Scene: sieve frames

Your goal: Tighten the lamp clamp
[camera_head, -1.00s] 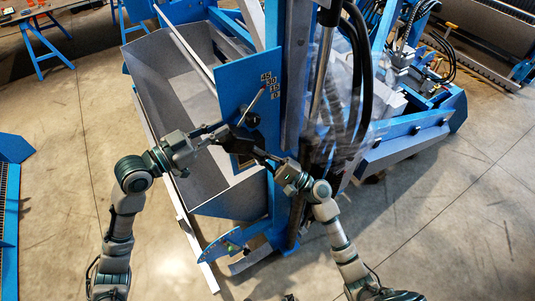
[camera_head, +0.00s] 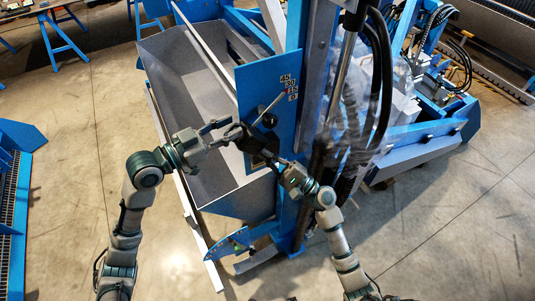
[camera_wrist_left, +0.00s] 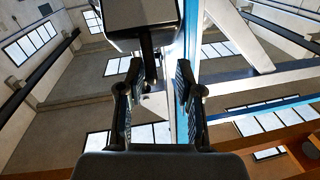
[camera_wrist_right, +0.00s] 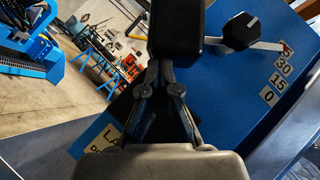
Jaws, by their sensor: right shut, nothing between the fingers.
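A blue plate (camera_head: 254,82) carries a scale (camera_head: 289,87) marked 45, 30, 15 and 0. A black knob (camera_head: 270,120) with a thin pointer sits on it; the knob also shows in the right wrist view (camera_wrist_right: 240,31). A black box-like part, perhaps the lamp head (camera_head: 238,136), lies between my grippers. My left gripper (camera_head: 226,131) is open beside it; in the left wrist view a dark stem (camera_wrist_left: 148,58) hangs near the spread fingers. My right gripper (camera_wrist_right: 165,75) is shut and empty, its tips close below the black part.
A grey trough (camera_head: 190,85) lies behind and left of the plate. A blue column with black hoses (camera_head: 378,70) stands close on the right. A partly hidden label (camera_wrist_right: 104,140) is on the plate. Open concrete floor (camera_head: 80,130) lies at the left.

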